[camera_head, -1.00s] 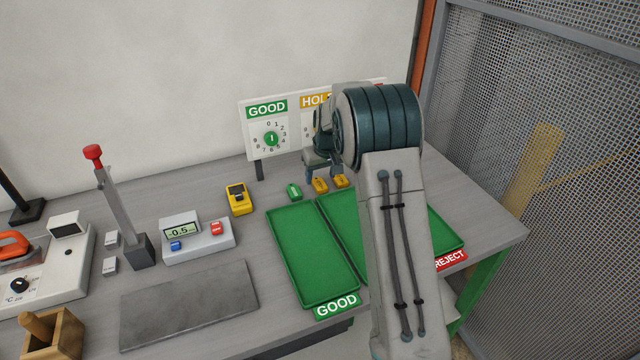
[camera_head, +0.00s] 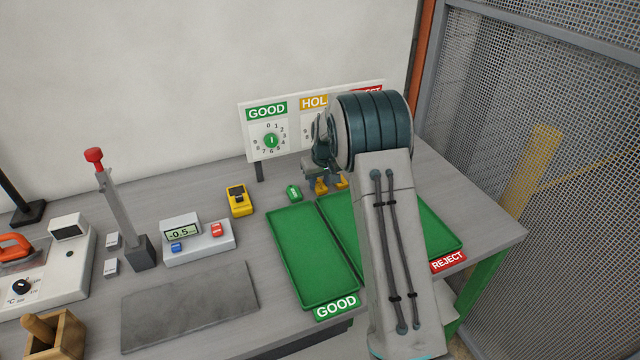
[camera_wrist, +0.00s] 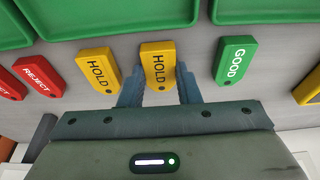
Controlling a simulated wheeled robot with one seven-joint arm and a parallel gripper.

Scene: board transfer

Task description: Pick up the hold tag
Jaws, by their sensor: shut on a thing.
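My gripper (camera_wrist: 159,84) is shut on a yellow hold tag (camera_wrist: 158,62), with a blue finger on either side of it in the wrist view. In the head view this tag (camera_head: 321,188) is below my gripper (camera_head: 322,180), behind the trays. It appears to be at bench level; I cannot tell whether it touches the bench. A second yellow hold tag (camera_wrist: 98,70) lies just to the left in the wrist view, apart from the fingers.
A green GOOD tag (camera_wrist: 235,60) lies right of the held tag in the wrist view, and a red REJECT tag (camera_wrist: 38,76) lies left. Green trays (camera_head: 312,298) are in front of the tags. A dial board (camera_head: 251,140) stands behind. A yellow device (camera_head: 239,208) sits left.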

